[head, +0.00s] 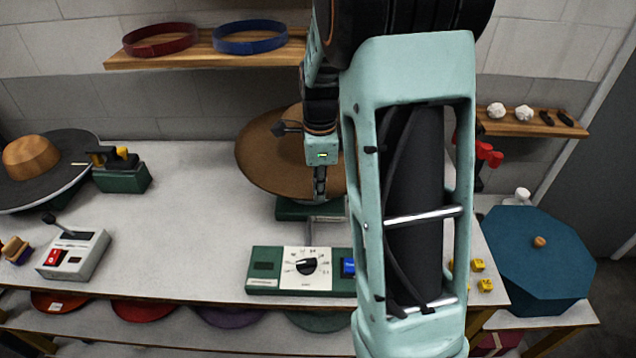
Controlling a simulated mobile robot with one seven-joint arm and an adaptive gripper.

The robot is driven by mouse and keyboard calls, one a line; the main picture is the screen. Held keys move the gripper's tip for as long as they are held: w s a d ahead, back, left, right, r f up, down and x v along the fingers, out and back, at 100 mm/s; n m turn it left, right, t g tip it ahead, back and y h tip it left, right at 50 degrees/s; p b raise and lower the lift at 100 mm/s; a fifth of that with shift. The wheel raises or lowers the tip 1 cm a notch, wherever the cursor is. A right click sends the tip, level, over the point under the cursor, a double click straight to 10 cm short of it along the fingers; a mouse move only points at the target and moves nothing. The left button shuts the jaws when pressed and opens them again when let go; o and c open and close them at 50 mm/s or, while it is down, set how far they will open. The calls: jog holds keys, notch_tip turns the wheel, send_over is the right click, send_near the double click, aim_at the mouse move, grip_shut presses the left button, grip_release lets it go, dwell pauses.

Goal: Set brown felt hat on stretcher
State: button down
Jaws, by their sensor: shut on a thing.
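The brown felt hat (262,152) is in the middle of the head view, its wide brim seen at a tilt. My gripper (320,188) is shut on the hat at the near right part of its brim. A green base (292,209) shows just below the hat's near edge, likely the stretcher's; its upper part is hidden behind the hat. I cannot tell whether the hat rests on it or hangs above it. My arm hides the hat's right side.
A green control box (265,283) with a dial stands in front. At left are a grey switch box (75,255), a green tool block (123,178) and a round dark plate (60,185) with a wooden block. A blue octagonal lidded box (535,255) stands right. Table between is clear.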

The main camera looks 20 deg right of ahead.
notch_tip(320, 180, down, 12)
jog(key=b, duration=0.8)
jog(key=shift+r, duration=0.15)
jog(key=shift+w+f+b, duration=0.1)
jog(key=shift+f+b, duration=0.45)
jog(key=shift+f, duration=0.4)
dwell(0.6)
jog(key=c, duration=2)
grip_release()
jog(key=shift+r, duration=0.1)
